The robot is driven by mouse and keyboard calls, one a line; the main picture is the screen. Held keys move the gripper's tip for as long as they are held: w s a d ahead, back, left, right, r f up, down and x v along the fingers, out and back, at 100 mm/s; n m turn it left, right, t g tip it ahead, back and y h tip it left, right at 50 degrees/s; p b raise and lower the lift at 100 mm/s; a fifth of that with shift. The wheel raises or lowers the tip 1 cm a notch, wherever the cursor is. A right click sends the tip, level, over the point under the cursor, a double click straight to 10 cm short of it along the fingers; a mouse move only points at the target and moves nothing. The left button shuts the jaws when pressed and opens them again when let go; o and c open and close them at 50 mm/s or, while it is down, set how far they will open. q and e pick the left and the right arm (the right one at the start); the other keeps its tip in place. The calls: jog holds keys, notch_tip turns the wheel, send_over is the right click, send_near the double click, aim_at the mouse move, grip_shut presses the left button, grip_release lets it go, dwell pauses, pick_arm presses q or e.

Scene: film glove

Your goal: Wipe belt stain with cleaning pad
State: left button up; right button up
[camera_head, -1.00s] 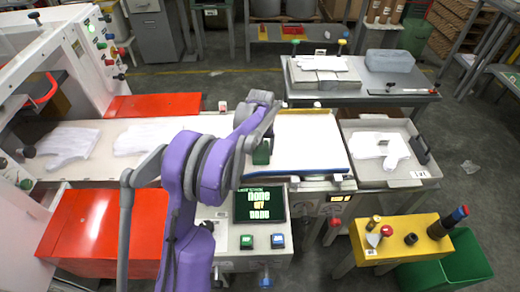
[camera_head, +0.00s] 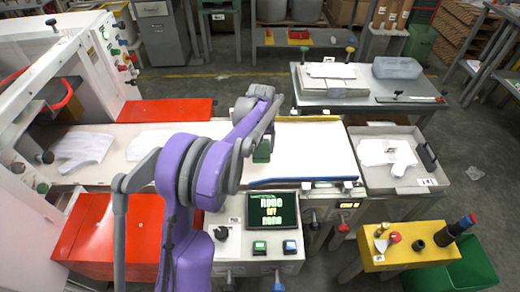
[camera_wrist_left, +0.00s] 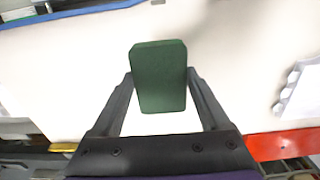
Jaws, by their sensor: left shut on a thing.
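My left gripper (camera_head: 266,138) is shut on a dark green cleaning pad (camera_head: 262,151), held above or on the white belt; I cannot tell whether it touches. In the left wrist view the pad (camera_wrist_left: 160,75) sits upright between the two dark fingers (camera_wrist_left: 160,95), with pale belt surface (camera_wrist_left: 70,80) around it. The belt (camera_head: 318,155) runs across the head view, behind the control console. No stain stands out on the visible belt; my arm and the pad hide part of it. My right gripper is not in view.
White gloves (camera_head: 82,150) lie on the belt's left part. A grey tray (camera_head: 440,176) with a glove stands at the right. A console screen (camera_head: 271,209) and a yellow stand (camera_head: 408,258) are in front. Red covers (camera_head: 112,235) flank the belt.

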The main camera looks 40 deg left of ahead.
pick_arm(q)
jog(key=shift+r+p, duration=0.55)
jog(key=shift+r, duration=0.8)
